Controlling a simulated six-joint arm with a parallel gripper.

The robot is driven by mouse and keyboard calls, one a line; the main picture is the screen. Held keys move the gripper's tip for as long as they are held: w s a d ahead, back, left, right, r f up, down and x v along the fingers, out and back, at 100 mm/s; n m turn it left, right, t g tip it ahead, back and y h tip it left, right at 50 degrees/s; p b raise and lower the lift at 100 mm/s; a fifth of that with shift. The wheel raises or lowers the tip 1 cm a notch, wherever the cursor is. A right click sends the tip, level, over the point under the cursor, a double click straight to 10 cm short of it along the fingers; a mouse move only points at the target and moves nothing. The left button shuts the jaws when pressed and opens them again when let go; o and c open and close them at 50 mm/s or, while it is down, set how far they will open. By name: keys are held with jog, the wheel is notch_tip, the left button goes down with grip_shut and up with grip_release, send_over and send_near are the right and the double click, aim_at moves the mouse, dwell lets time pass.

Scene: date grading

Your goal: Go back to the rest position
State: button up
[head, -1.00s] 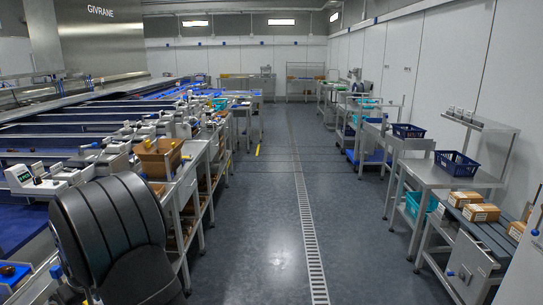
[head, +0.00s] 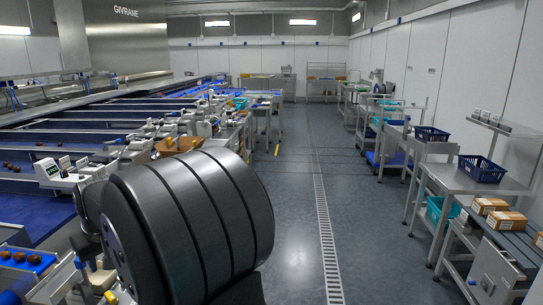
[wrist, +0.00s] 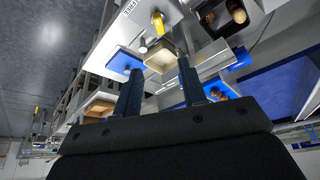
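My gripper (wrist: 160,64) shows in the wrist view with its two dark fingers spread apart. No object is held between them; a tan, open-topped tray (wrist: 160,58) shows beyond the gap. The wrist view is steeply tilted, with floor on the left and workbench equipment at the top and right. In the head view my dark, ribbed arm link fills the lower left and middle, and I cannot make out the gripper there. Dark dates lie in a blue tray (head: 42,263) at the lower left.
Sorting lanes and scales (head: 62,172) line the left. An orange-brown bin (head: 178,144) sits behind my arm. Steel tables on the right carry a blue basket (head: 481,168) and cardboard boxes (head: 507,221). The aisle (head: 295,220) between is clear floor with a drain grate.

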aim_at(109, 295)
jog(key=x, duration=1.8)
jog(key=shift+s+d, duration=0.1)
jog(key=shift+r+n, duration=0.1)
jog(key=shift+n, duration=0.4)
jog(key=shift+n+g, duration=0.6)
jog(key=shift+n, duration=0.4)
jog(key=shift+d+r+n, duration=0.1)
jog(key=shift+r+n, duration=0.15)
jog(key=shift+n, duration=0.05)
jog(key=v, duration=1.5)
jog(key=shift+d+r+n, duration=0.15)
jog(key=shift+d+n, duration=0.15)
